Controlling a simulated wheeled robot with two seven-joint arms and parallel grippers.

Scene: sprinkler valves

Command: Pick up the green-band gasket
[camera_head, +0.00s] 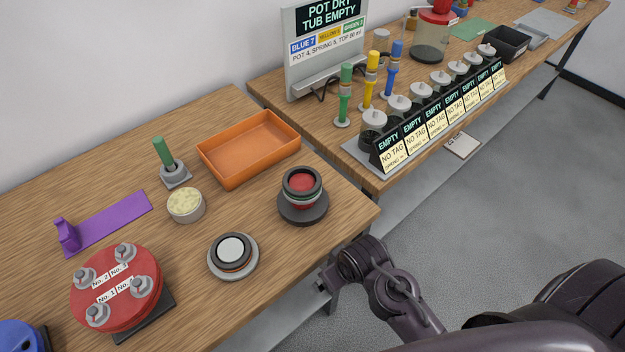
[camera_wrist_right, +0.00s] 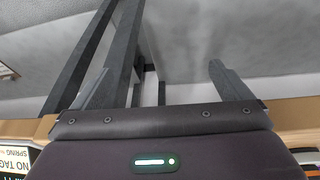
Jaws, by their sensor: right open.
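A dark ring stack (camera_head: 302,186) sits on a round black base on the near table, around a red centre. A thin greenish band shows below its dark top ring, so this looks like the green-band gasket, though the band is small. A second dark ring with an orange-brown band (camera_head: 233,253) sits around a white-topped piece on a grey disc. My right gripper (camera_wrist_right: 160,78) is open and empty in the right wrist view, with floor and table legs beyond it. In the head view my right arm is beside the table's front edge, apart from both rings. My left gripper is not in view.
An orange tray (camera_head: 250,172), a cream-topped tub (camera_head: 186,205), a green-handled tool (camera_head: 166,160), a purple holder (camera_head: 108,224) and a red disc with fittings (camera_head: 117,288) stand on the near table. A row of tagged pots (camera_head: 440,112) fills the far table's front. A gap separates the tables.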

